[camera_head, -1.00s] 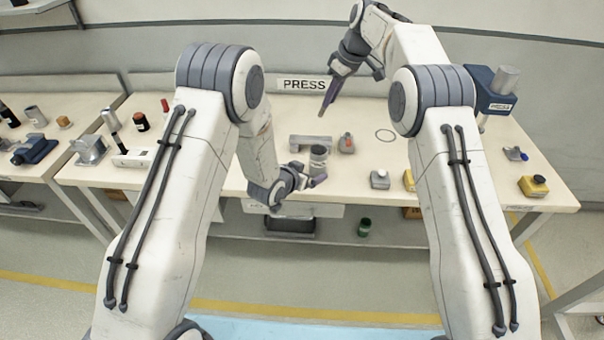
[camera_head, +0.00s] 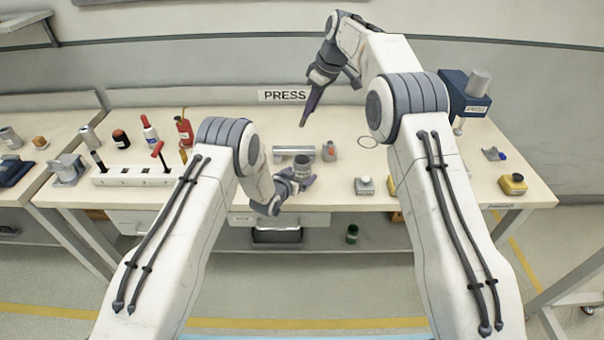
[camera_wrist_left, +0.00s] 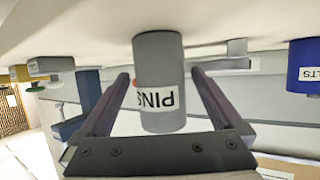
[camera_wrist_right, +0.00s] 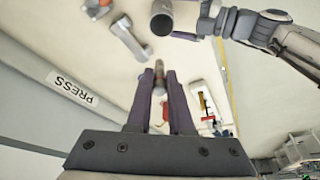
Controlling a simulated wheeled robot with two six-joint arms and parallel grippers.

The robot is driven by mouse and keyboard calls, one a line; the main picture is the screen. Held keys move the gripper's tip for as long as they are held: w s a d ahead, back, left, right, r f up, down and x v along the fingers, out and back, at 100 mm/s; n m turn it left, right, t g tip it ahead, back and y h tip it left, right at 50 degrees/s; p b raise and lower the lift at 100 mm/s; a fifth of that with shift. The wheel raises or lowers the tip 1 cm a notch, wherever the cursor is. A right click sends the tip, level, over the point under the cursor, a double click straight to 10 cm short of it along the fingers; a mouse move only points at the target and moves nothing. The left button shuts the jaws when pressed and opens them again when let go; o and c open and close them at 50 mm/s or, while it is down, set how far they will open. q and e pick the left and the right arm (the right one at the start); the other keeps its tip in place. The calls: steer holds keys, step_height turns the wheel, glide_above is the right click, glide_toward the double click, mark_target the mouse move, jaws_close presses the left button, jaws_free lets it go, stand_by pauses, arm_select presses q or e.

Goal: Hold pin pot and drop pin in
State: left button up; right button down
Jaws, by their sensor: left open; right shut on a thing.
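The pin pot (camera_wrist_left: 158,95) is a grey cylinder labelled PINS, upside down in the left wrist view. It stands upright on the bench in the head view (camera_head: 302,161). My left gripper (camera_wrist_left: 160,74) is open, with one finger on each side of the pot and visible gaps. My right gripper (camera_head: 304,123) points down above the bench, behind and above the pot in the head view. In the right wrist view its fingers are shut on a small grey-brown pin (camera_wrist_right: 159,76). The pot (camera_wrist_right: 161,20) shows beyond the fingertips there, not under them.
A grey bar-shaped block (camera_head: 293,150) and a small grey item with an orange top (camera_head: 329,151) stand behind the pot. A blue press (camera_head: 466,94) is at the right. A blue cup (camera_wrist_left: 305,66) shows in the left wrist view.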

arm_select(q)
steer(key=shift+x, duration=1)
steer(key=c, duration=1.4)
steer(key=shift+o, duration=0.2)
